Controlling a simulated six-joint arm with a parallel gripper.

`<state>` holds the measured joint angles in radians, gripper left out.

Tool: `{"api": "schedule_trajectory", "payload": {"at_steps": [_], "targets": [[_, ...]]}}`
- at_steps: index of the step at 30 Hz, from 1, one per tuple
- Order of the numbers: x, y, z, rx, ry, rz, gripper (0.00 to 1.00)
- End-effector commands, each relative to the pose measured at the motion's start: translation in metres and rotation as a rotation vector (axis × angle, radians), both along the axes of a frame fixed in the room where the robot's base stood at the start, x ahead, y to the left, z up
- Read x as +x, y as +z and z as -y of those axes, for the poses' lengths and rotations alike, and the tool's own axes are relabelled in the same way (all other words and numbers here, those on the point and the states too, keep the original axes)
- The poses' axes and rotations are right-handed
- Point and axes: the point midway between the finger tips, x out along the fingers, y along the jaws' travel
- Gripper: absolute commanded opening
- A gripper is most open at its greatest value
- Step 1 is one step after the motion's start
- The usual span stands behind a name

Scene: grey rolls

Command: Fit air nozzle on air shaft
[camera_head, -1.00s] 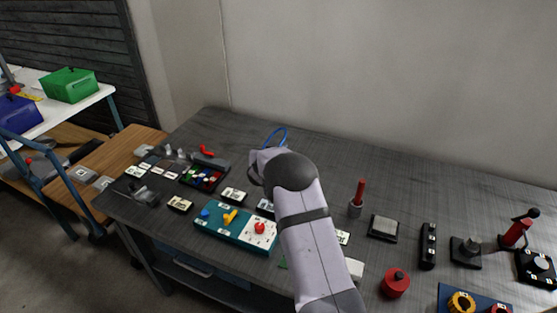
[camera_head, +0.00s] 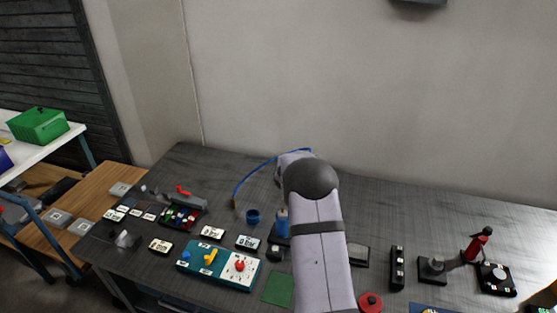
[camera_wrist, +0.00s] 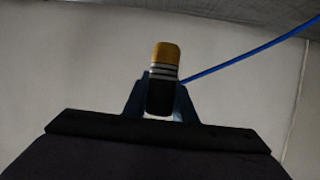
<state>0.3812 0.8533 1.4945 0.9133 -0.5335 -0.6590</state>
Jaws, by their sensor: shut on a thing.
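In the wrist view my gripper (camera_wrist: 160,102) is shut on a dark cylindrical piece with pale rings and a brass-coloured tip (camera_wrist: 166,56), apparently the air nozzle. It stands upright between the fingers, against the wall. A blue hose (camera_wrist: 250,52) runs from behind it to the upper right. In the head view the hose (camera_head: 262,168) arcs from my wrist down to a small brown end at the table. The fingers and held piece are hidden behind my arm there. A blue upright cylinder (camera_head: 282,222) stands beside my arm; I cannot tell whether it is the air shaft.
A blue ring-shaped cup (camera_head: 252,216) and a teal board (camera_head: 219,266) with coloured knobs lie left of my arm. A green square (camera_head: 279,289) lies in front. Black fixtures (camera_head: 397,268) and a red-topped stand (camera_head: 478,245) are at right. Bare table lies along the wall.

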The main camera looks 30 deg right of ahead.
Motion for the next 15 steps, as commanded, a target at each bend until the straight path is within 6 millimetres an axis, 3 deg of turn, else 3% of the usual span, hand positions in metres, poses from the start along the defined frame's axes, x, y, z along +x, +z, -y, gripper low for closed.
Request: {"api": "schedule_trajectory", "payload": {"at_steps": [1,5,10,15], "targets": [[-0.013,0.021,0.016,0.000,-0.001,0.000,0.00],[-0.029,0.031,0.032,-0.001,0.040,-0.001,0.00],[-0.041,0.041,0.041,0.000,0.107,0.000,0.00],[-0.047,0.046,0.037,0.000,0.196,0.000,0.00]]}}
